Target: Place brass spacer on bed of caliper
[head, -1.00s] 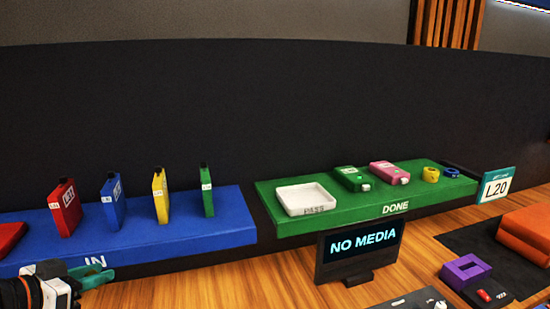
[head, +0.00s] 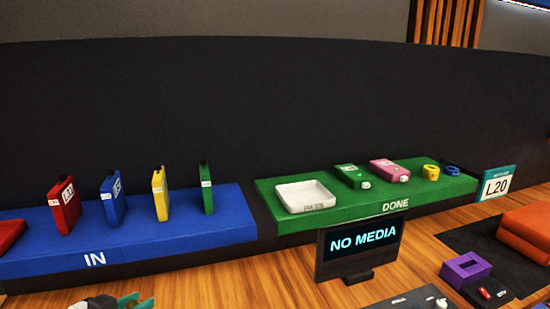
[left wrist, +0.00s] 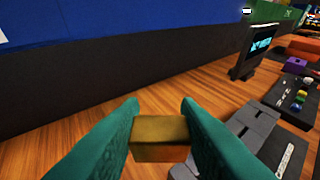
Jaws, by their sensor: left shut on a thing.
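The brass spacer (left wrist: 160,139) is a small gold-brown block in the left wrist view. My left gripper (left wrist: 160,118) has teal fingers, shut on the spacer from both sides, and holds it above the wooden table. In the head view my left gripper (head: 128,302) shows only partly at the bottom edge, in front of the blue shelf; I cannot make out the spacer there. A dark grey stepped object (left wrist: 240,140), possibly the caliper, stands right of the gripper in the left wrist view. My right gripper is not in view.
The blue IN shelf (head: 150,240) holds several upright coloured cases. The green DONE shelf (head: 345,209) holds a white tray (head: 306,196) and small items. A NO MEDIA screen (head: 361,244) stands in front of it. A purple block (head: 466,269) is at right.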

